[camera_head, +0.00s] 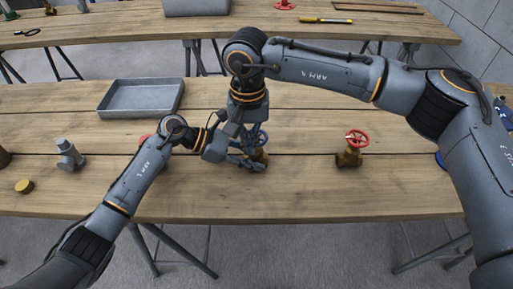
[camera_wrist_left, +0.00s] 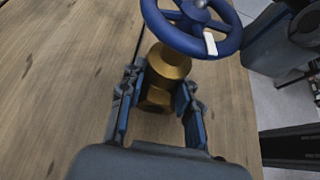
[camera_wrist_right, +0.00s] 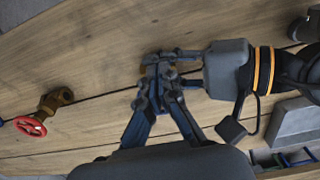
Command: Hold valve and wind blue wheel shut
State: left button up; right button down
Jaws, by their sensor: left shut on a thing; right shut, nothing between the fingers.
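The brass valve (camera_head: 260,155) stands on the front table with its blue wheel (camera_head: 263,138) on top, partly hidden by my grippers. In the left wrist view the brass body (camera_wrist_left: 168,75) sits between the fingers of my left gripper (camera_wrist_left: 158,105), which is shut on it low down. The blue wheel (camera_wrist_left: 195,28) shows above, with a white mark on its rim. My right gripper (camera_wrist_right: 158,85) points down over the valve, shut and empty, its fingertips close together. It hides the wheel in the right wrist view; I cannot tell whether it touches the wheel.
A brass valve with a red wheel (camera_head: 357,139) stands to the right. A grey tray (camera_head: 142,98) lies at the back left. A grey fitting (camera_head: 70,155) and a yellow cap (camera_head: 24,186) are at the left. The table front between the valves is clear.

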jog(key=shift+w+a, duration=0.1)
jog(key=shift+w, duration=0.1)
jog(key=shift+s, duration=0.1)
pick_arm(q)
jog(key=o, duration=1)
jog(key=shift+o, duration=0.2)
pick_arm(e)
notch_tip(320, 180, up, 6)
jog(key=shift+s+a, duration=0.2)
jog(key=shift+s, duration=0.1)
